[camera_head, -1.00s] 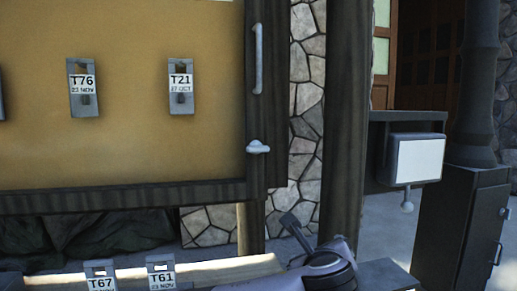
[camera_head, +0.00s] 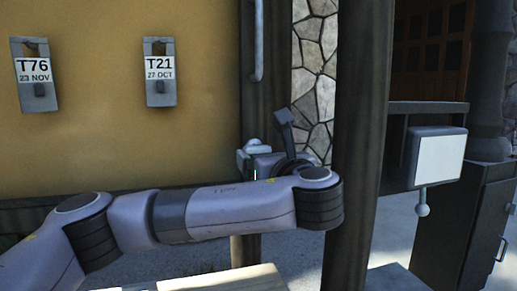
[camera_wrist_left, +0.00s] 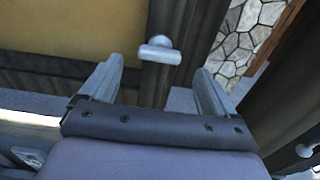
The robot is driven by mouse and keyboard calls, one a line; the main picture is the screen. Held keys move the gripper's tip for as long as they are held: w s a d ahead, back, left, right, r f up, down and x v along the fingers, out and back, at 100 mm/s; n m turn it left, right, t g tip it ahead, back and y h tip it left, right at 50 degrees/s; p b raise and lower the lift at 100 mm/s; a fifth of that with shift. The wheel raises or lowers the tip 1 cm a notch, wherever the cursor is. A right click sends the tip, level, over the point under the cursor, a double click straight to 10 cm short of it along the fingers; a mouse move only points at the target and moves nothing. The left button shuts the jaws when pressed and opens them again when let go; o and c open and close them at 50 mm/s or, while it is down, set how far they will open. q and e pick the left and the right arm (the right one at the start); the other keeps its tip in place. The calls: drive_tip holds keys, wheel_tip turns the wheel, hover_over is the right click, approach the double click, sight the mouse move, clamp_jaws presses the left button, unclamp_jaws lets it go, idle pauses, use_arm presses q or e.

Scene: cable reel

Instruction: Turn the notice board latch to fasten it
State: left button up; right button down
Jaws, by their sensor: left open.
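The notice board (camera_head: 100,140) is a yellow-tan panel in a dark wooden frame. Its latch (camera_head: 253,146) is a small light grey knob with a crossbar on the right frame post. In the left wrist view the latch (camera_wrist_left: 160,50) has its bar lying roughly level across the post. My left gripper (camera_head: 258,163) is at the latch in the head view, partly hiding it. In the left wrist view my left gripper (camera_wrist_left: 158,70) has its fingers apart, with the latch showing between and just beyond them, not gripped. My right gripper is not in view.
A grey pull handle (camera_head: 258,40) is on the post above the latch. Tags T76 (camera_head: 34,75) and T21 (camera_head: 160,72) hang on the board. A thick dark post (camera_head: 358,130) stands close right of my left arm. A white-fronted box (camera_head: 438,157) is farther right.

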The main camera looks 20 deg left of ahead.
sight(259, 151)
use_arm(q)
drive_tip(key=p+x, duration=0.1)
drive_tip(key=x, duration=0.4)
